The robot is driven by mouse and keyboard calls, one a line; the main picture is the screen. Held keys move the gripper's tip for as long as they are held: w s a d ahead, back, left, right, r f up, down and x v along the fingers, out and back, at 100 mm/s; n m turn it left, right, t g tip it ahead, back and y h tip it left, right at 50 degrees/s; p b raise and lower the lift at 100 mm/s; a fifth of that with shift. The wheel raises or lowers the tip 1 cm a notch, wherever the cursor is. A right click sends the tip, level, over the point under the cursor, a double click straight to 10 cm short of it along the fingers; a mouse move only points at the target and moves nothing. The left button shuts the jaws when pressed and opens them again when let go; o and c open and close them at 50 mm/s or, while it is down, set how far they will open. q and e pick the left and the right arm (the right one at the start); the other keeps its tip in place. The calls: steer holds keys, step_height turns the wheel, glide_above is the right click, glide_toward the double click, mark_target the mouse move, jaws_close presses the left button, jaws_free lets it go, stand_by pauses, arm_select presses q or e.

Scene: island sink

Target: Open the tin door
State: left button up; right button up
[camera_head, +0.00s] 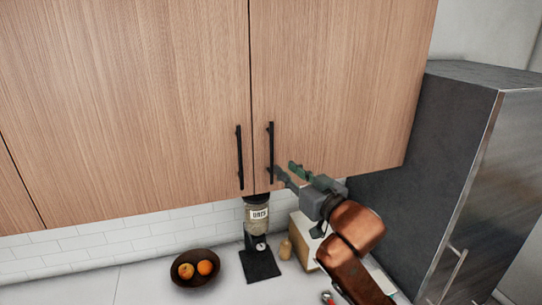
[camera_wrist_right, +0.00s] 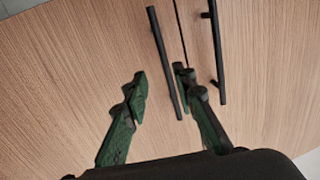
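A wooden wall cabinet has two shut doors side by side, a left door (camera_head: 130,100) and a right door (camera_head: 335,90). Each has a vertical black bar handle by the middle seam: the left handle (camera_head: 239,158) and the right handle (camera_head: 271,152). My right gripper (camera_head: 283,170) is open at the lower end of the right handle. In the right wrist view its green fingers (camera_wrist_right: 160,82) are apart, and one black handle (camera_wrist_right: 163,55) shows between them. I cannot tell whether they touch it. My left gripper is not in view.
A dark grey fridge (camera_head: 430,140) stands right of the cabinet.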

steer(key=r, duration=0.2)
steer(key=p, duration=0.2)
glide_above(272, 173)
steer(key=shift+w+f, duration=0.15)
steer(key=shift+w, duration=0.15)
steer(key=shift+c, duration=0.6)
jaws_close()
